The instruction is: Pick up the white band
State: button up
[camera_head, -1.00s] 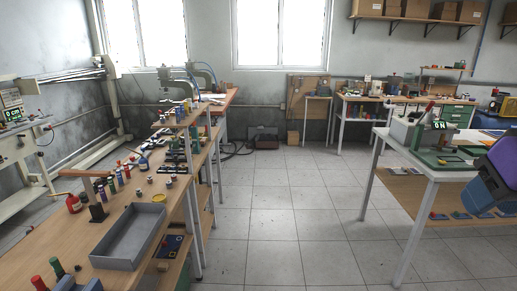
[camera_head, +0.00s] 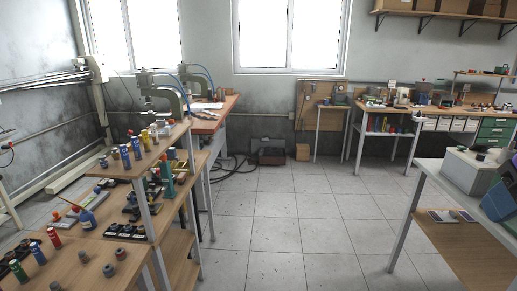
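I cannot pick out a white band for certain. A whitish flat item (camera_head: 205,105) lies on the far left workbench (camera_head: 222,112), near two arched presses, but it is too small to identify.
Near left, stepped wooden benches (camera_head: 118,268) carry coloured cylinders and small grey parts. A table (camera_head: 428,170) with a pale box (camera_head: 468,172) stands at right. The tiled floor (camera_head: 295,225) between is clear.

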aim_at(196, 110)
jog(key=i, duration=1.8)
jog(key=i+u, duration=0.1)
jog(key=i, duration=1.65)
jog(key=i+l, duration=0.15)
jog(key=i, duration=1.65)
jog(key=i+u, duration=0.2)
jog(key=i, duration=0.5)
jog(key=i+l+u, duration=0.2)
jog(key=i, duration=0.5)
jog(key=i+u, duration=0.2)
jog(key=u, duration=0.2)
jog(key=i+u, duration=0.25)
jog(key=u, duration=0.15)
jog(key=i+u, duration=0.2)
jog(key=u, duration=0.15)
jog(key=i+l+u, duration=0.15)
jog(key=u, duration=0.25)
jog(key=i+l+u, duration=0.1)
jog(key=i+u, duration=0.2)
jog(key=u, duration=0.2)
jog(key=i+l+u, duration=0.25)
jog(key=u, duration=0.25)
jog(key=i, duration=0.05)
